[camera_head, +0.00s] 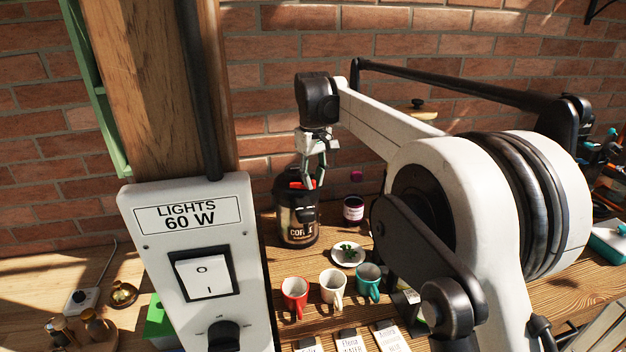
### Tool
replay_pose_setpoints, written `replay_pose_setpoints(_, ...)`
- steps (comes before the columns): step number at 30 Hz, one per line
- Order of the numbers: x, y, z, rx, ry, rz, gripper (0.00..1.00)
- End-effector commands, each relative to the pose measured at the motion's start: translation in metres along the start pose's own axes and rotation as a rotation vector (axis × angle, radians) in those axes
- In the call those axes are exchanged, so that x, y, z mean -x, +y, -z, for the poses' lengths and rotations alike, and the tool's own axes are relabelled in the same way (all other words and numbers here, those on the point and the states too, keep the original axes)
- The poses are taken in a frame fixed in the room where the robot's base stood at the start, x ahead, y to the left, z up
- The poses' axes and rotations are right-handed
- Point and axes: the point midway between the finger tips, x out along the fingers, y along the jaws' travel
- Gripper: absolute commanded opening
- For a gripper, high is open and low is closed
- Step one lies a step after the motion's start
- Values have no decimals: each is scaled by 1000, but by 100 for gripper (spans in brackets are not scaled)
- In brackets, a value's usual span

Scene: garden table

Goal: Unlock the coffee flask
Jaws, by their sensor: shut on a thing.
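The coffee flask (297,222) is a dark, rounded container with a pale "COFFEE"-like label, partly readable. It stands upright on the wooden table near the brick wall. My gripper (310,184) points down at the top of the flask. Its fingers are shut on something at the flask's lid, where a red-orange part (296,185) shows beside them. The fingers cover part of the lid, so the exact hold and the state of the lock cannot be made out.
A small jar (353,210) and a saucer with green bits (347,254) stand right of the flask. Red (295,293), white (333,286) and teal (368,280) mugs stand in front, with name cards nearer. A lights switch box (195,255) and wooden post (160,80) rise at left.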

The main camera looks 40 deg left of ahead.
Motion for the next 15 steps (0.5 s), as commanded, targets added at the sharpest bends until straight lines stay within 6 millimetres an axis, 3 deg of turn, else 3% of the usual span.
replay_pose_setpoints(4,0,0,0,-1,1,0,0)
replay_pose_setpoints(5,0,0,0,-1,1,0,14)
replay_pose_setpoints(9,0,0,0,-1,0,0,32)
replay_pose_setpoints(15,0,0,0,-1,0,0,32)
